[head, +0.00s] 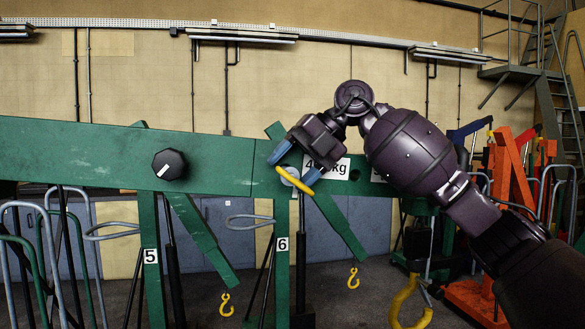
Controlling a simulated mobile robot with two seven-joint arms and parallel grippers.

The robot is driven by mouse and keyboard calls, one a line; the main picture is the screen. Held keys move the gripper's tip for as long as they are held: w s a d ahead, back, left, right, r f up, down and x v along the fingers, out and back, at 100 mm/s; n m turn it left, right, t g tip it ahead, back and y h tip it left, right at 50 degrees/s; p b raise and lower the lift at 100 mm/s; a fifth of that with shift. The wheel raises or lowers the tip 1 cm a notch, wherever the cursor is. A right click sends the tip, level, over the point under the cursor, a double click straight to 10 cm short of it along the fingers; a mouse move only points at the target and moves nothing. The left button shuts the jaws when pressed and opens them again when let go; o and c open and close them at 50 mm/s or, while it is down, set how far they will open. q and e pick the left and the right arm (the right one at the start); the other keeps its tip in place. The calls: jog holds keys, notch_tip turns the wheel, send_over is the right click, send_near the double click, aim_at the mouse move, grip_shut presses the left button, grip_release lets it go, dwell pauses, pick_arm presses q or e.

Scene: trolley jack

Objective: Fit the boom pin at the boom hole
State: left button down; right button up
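The green boom (90,150) runs level across the head view. The boom pin (291,182), with a yellow handle, is at the boom above the green post marked 6. A round grey piece shows beside the handle. My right gripper (293,166) comes in from the right, its two blue fingertips apart, one near each end of the handle. Whether they press on it I cannot tell. The gripper and handle hide the place behind them, so how deep the pin sits is not visible. A dark hole (355,174) shows in the boom further right. My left gripper is out of view.
A black knob (170,164) with a white line stands out from the boom at left. A white weight label (326,167) is partly covered by my gripper. Green braces and posts, yellow hooks (225,304) and grey handles (250,221) hang or stand below. Orange jacks (508,180) are at right.

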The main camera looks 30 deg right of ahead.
jog(key=v, duration=0.3)
jog(key=shift+w, duration=0.1)
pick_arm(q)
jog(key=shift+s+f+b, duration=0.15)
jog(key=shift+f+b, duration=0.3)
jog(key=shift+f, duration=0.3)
pick_arm(e)
jog(key=v, duration=0.8)
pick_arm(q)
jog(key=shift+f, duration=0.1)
pick_arm(e)
jog(key=shift+a+f, duration=0.1)
jog(key=shift+c, duration=0.4)
